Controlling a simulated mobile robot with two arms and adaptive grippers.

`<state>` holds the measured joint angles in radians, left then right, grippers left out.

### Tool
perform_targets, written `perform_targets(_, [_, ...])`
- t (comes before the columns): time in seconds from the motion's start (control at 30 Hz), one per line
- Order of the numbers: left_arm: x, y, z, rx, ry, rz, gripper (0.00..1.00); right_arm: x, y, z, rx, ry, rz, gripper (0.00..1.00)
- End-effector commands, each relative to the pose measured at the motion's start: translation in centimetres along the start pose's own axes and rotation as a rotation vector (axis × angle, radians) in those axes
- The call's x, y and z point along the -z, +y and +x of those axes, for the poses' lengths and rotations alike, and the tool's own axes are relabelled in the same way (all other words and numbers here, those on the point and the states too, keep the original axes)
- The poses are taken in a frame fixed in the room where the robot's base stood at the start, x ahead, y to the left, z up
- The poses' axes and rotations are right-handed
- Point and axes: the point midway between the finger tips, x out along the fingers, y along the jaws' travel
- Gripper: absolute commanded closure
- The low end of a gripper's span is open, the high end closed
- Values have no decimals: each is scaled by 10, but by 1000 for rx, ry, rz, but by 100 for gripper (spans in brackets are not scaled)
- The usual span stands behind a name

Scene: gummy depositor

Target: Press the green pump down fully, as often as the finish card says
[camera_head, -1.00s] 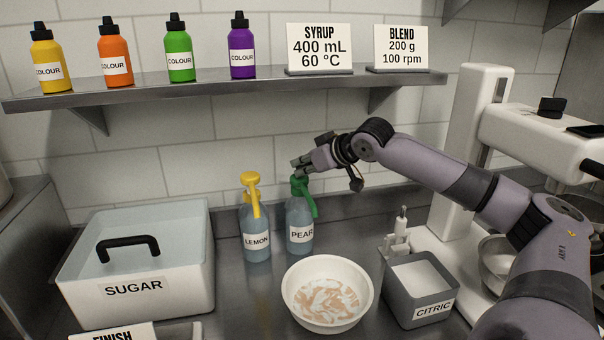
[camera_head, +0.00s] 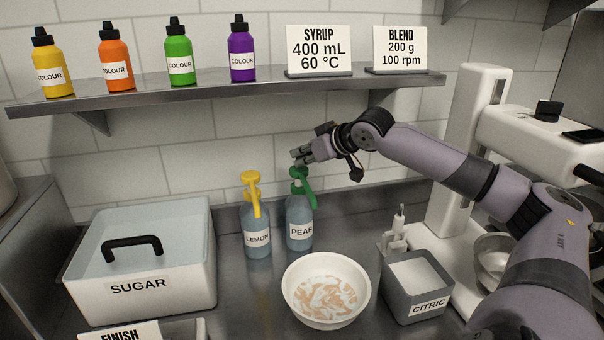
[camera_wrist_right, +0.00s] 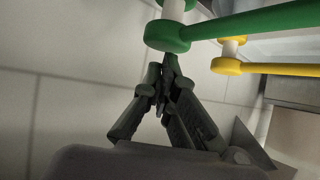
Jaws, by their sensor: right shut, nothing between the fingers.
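The green pump (camera_head: 300,173) tops the blue-grey PEAR bottle (camera_head: 300,228), upright on the counter, its head slightly above the yellow pump beside it. My right gripper (camera_head: 296,158) is shut and empty, with its fingertips just over the green pump head. In the right wrist view the shut fingertips (camera_wrist_right: 166,68) are close to the round green head (camera_wrist_right: 167,36); I cannot tell whether they touch. The finish card (camera_head: 120,334) is cut off by the bottom edge; only the word FINISH shows. My left gripper is not in view.
The yellow pump (camera_head: 251,180) on the LEMON bottle (camera_head: 257,238) stands close on the left. A white bowl (camera_head: 290,290) with orange-brown streaks is in front. The SUGAR bin (camera_head: 190,285) is left, the CITRIC tub (camera_head: 398,304) right. A shelf (camera_head: 210,92) runs above.

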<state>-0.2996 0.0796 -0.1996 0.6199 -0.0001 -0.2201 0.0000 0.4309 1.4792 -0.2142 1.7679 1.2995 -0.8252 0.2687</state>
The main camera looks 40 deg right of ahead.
Motion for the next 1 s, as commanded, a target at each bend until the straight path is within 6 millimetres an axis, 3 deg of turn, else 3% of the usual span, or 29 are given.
perform_targets(1.0, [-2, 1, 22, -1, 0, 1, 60, -24, 0, 15, 0, -5, 0, 100])
